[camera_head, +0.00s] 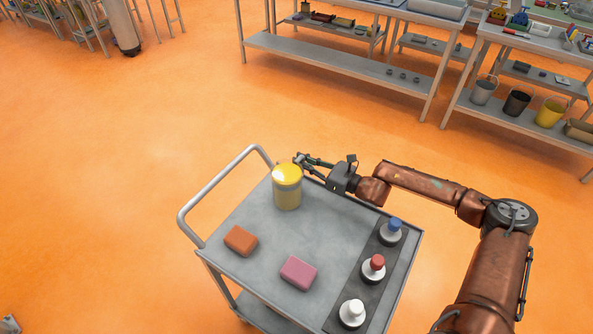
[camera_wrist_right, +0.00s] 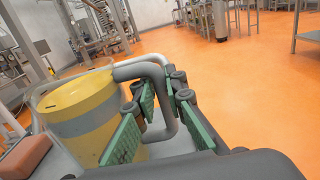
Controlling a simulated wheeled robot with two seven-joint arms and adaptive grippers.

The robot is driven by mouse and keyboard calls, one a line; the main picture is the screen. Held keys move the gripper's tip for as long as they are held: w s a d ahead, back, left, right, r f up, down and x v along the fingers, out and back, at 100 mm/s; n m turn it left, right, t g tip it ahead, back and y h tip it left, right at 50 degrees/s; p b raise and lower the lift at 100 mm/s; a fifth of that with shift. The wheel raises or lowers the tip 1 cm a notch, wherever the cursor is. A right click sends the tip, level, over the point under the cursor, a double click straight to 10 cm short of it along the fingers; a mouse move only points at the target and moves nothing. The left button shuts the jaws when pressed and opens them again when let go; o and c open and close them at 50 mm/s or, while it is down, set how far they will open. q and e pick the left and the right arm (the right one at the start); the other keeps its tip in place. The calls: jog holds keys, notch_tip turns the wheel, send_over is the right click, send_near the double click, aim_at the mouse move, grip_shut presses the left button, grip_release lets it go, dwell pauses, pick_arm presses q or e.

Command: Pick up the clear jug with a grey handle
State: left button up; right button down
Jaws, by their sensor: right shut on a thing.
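The jug (camera_head: 287,190) stands upright near the far edge of the grey cart (camera_head: 260,225), its clear wall showing yellow contents and a grey band. I cannot tell whether its base touches the cart top. In the right wrist view the jug (camera_wrist_right: 85,110) is at the left, and its grey handle (camera_wrist_right: 168,85) passes between green finger pads. My right gripper (camera_head: 302,161) reaches in from the right behind the jug and is shut on the handle; it also shows in the right wrist view (camera_wrist_right: 160,108). My left gripper is not in view.
An orange block (camera_head: 240,240) and a pink block (camera_head: 298,272) lie on the cart. Workbenches (camera_head: 330,70) stand behind; open orange floor surrounds the cart.

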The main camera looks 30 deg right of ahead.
jog(key=r, duration=0.4)
jog(key=shift+s+a+r+p, duration=0.15)
jog(key=shift+s+p, duration=0.05)
jog(key=shift+p, duration=0.2)
pick_arm(q)
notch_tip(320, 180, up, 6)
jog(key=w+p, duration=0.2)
jog(key=p, duration=0.3)
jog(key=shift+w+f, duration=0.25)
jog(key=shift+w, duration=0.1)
pick_arm(e)
jog(key=s+a+r, duration=0.5)
jog(key=s+r, duration=0.4)
jog(key=s, duration=0.3)
jog(key=shift+s, duration=0.3)
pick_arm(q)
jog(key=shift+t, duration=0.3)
pick_arm(e)
jog(key=shift+a, duration=0.2)
